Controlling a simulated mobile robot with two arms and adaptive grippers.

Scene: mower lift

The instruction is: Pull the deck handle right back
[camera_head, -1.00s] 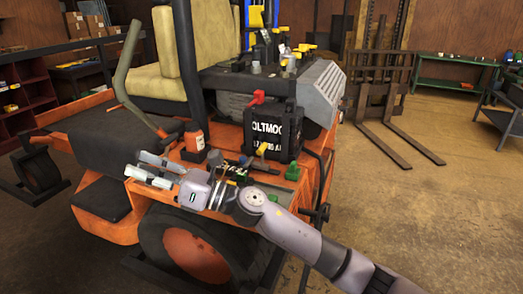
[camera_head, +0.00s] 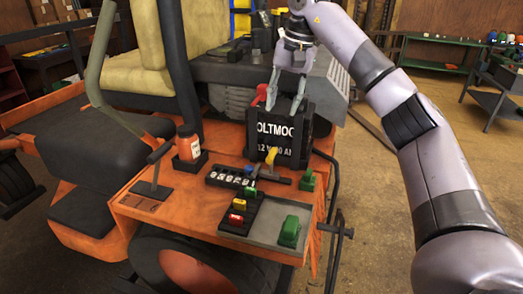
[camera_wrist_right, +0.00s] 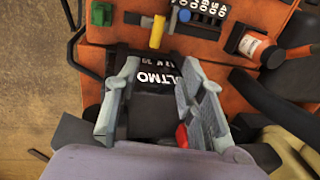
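Levers and knobs sit on the orange mower's fender (camera_head: 180,205). I cannot tell for certain which one is the deck handle. My right gripper (camera_head: 284,102) is open and empty, pointing down over the black battery (camera_head: 284,135), apart from the levers. In the right wrist view, its fingers frame the battery's lettering. My left gripper is out of view.
A red cap (camera_head: 261,95) sits on the battery near my right fingers. The seat (camera_head: 130,45) and a bent grey-green bar (camera_head: 97,60) stand left.

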